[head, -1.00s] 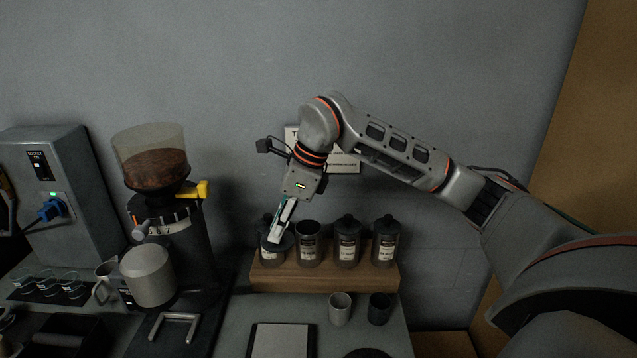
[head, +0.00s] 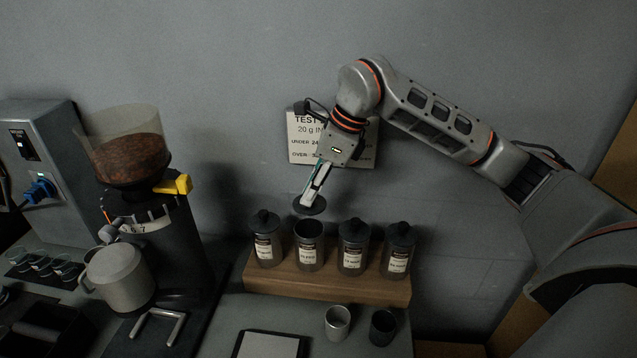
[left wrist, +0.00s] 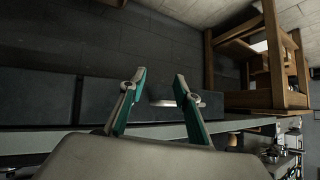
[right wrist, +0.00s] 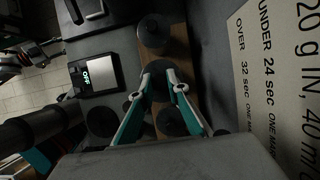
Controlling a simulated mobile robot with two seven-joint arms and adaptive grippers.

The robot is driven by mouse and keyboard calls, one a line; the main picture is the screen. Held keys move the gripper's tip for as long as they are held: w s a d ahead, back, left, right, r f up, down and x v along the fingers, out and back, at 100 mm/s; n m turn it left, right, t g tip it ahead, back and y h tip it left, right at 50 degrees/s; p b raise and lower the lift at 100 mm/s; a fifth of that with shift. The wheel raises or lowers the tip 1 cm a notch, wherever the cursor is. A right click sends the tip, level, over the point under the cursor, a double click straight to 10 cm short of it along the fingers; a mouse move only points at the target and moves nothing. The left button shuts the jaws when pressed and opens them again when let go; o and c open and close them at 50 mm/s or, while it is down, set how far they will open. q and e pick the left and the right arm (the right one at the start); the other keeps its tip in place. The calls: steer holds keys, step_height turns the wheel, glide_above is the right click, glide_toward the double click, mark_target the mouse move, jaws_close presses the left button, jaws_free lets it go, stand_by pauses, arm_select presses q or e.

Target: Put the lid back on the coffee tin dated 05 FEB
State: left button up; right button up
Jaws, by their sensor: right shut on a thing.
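Several dark tins with pale labels stand in a row on a wooden stand; the label dates are too small to read. The second tin from the left (head: 309,255) has no lid and its round mouth is open. The leftmost tin (head: 266,250) and the two on the right (head: 354,258) (head: 398,262) wear knobbed lids. My right gripper (head: 313,196) is shut on a dark round lid (head: 309,207), held just above the open tin and apart from it. My left gripper (left wrist: 159,77) is open and empty, away from the tins.
The wooden stand (head: 330,288) backs near the grey wall, where a printed sign (head: 304,150) hangs. Two cups (head: 337,322) (head: 383,327) and a scale (head: 270,345) are in front. A grinder (head: 155,230) with a metal jug (head: 119,277) stands left.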

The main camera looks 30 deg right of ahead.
mark_target(316, 204)
steer(key=shift+a+f, duration=0.1)
steer(key=shift+f, duration=0.75)
step_height(316, 204, down, 2)
steer(key=shift+f, duration=0.5)
steer(key=shift+f+b, duration=0.55)
steer(key=shift+f, duration=0.25)
arm_select(q)
steer(key=shift+w+d+r, duration=0.35)
steer(key=shift+w+d, duration=0.1)
steer(key=shift+d, duration=0.2)
steer(key=shift+f, duration=0.15)
steer(key=shift+a, duration=0.1)
